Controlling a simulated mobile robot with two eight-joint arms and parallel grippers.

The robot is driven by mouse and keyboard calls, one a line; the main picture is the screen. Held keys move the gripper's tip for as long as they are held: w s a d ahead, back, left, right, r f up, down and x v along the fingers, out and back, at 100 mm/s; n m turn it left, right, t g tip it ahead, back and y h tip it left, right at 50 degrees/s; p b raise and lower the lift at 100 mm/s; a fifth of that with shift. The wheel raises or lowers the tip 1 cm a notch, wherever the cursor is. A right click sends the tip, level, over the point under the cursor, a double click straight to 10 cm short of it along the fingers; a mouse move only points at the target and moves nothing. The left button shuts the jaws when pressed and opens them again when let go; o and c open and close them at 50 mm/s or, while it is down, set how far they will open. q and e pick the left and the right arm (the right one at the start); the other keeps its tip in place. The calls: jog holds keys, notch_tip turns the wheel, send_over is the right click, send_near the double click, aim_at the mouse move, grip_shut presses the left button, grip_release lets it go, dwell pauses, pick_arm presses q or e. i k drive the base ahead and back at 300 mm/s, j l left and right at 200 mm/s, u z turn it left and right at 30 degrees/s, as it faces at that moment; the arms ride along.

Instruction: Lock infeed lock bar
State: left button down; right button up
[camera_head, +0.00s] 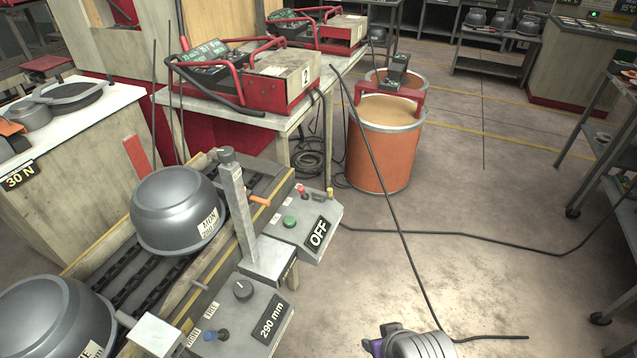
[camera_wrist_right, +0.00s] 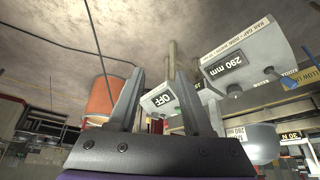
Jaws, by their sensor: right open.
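No part carries a readable lock bar label. In the head view an orange-handled lever (camera_head: 258,200) sticks out beside an upright grey metal post (camera_head: 238,212) at the conveyor's near rail; I cannot tell which of these, if either, is the lock bar. A control box (camera_head: 305,225) marked OFF, with a green button, stands right of the post. My right gripper (camera_wrist_right: 158,75) is open and empty in the wrist view, fingers apart, with the OFF box (camera_wrist_right: 160,98) beyond them. In the head view only part of my right arm (camera_head: 408,344) shows at the bottom. My left gripper is out of view.
Two grey pots (camera_head: 176,210) (camera_head: 52,318) sit on the conveyor. A 290 mm box (camera_head: 245,312) with knobs is at its near side. An orange drum (camera_head: 383,150) stands behind. Black cables cross the floor. Open floor (camera_head: 470,215) lies to the right.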

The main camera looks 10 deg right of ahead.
aim_at(328, 196)
jog(key=i+l+u, duration=0.25)
jog(key=i, duration=0.2)
jog(key=i+l+u, duration=0.3)
jog(key=i+l, duration=0.15)
